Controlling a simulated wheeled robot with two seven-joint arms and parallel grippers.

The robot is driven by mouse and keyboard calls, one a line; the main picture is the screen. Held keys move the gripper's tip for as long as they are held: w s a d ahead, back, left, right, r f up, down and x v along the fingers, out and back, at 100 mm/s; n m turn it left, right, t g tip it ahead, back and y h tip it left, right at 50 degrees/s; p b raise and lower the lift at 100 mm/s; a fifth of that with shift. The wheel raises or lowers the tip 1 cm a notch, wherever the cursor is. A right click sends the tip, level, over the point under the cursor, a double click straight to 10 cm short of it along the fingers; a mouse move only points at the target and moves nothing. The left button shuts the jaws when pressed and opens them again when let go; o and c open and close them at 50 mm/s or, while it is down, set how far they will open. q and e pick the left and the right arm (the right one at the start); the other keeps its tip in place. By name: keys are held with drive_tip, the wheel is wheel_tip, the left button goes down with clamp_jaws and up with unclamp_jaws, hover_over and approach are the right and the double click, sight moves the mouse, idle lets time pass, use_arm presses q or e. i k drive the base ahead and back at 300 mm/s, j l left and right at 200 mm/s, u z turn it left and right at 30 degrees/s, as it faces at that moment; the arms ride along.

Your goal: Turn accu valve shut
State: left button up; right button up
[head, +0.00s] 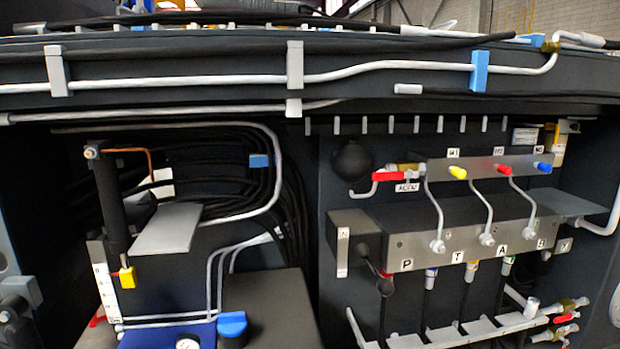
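The accu valve (389,176) shows in the head view right of centre. Its red lever lies roughly level, pointing left, above a white label (407,188) that reads ACCU. A brass fitting (404,167) sits just behind and above the lever. A white pipe runs down and left from the valve, below a round black accumulator (352,159). Neither of my grippers is in view, and nothing touches the lever.
A grey manifold block (465,242) marked P, T, A sits below the valve. A panel (485,167) with yellow, red and blue knobs is to its right. White pipes curve between them.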

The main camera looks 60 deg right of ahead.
sight(377, 176)
drive_tip(key=z, duration=2.55)
